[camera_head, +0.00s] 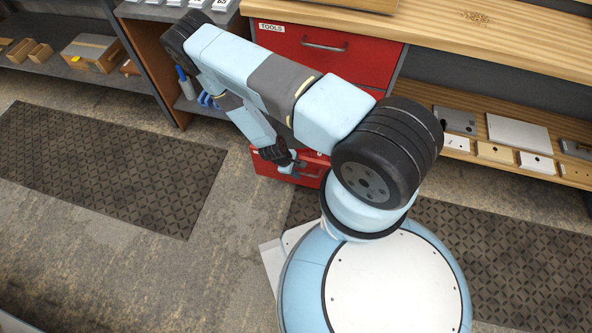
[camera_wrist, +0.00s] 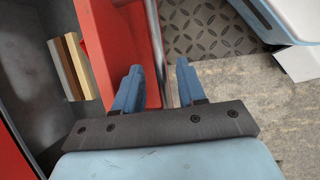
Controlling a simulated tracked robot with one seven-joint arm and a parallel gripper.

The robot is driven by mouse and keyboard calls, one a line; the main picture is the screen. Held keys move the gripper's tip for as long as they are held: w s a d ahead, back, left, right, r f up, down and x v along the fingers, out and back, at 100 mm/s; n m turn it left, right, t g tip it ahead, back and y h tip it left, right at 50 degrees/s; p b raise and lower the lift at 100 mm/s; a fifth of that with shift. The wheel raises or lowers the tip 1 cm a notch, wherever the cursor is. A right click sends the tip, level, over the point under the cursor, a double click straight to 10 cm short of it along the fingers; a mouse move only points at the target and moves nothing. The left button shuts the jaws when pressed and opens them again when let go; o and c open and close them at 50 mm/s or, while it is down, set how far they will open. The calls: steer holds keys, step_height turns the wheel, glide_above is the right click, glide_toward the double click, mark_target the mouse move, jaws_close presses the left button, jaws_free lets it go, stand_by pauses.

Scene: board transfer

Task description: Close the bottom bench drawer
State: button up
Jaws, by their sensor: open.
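The bottom bench drawer is pulled out; its red front (camera_head: 266,166) shows low in the head view, partly behind my arm. In the wrist view the red drawer front (camera_wrist: 108,40) runs down the picture, with the grey inside of the drawer (camera_wrist: 38,92) to its left. A silver bar handle (camera_wrist: 155,38) runs along the outer side of the front. My gripper (camera_wrist: 157,84) is open, with its blue fingers on either side of the handle in this view. Whether they touch it I cannot tell. In the head view my gripper (camera_head: 296,167) is at the drawer front.
Several coloured strips (camera_wrist: 70,66) lie in the drawer. The upper red TOOLS drawer (camera_head: 325,48) looks shut under the wooden bench top (camera_head: 490,35). A lower shelf (camera_head: 500,172) with boards is at right. Dark patterned mats (camera_head: 105,170) and open floor lie in front.

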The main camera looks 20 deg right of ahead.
steer(key=shift+c, duration=0.3)
jaws_close()
stand_by(0.3)
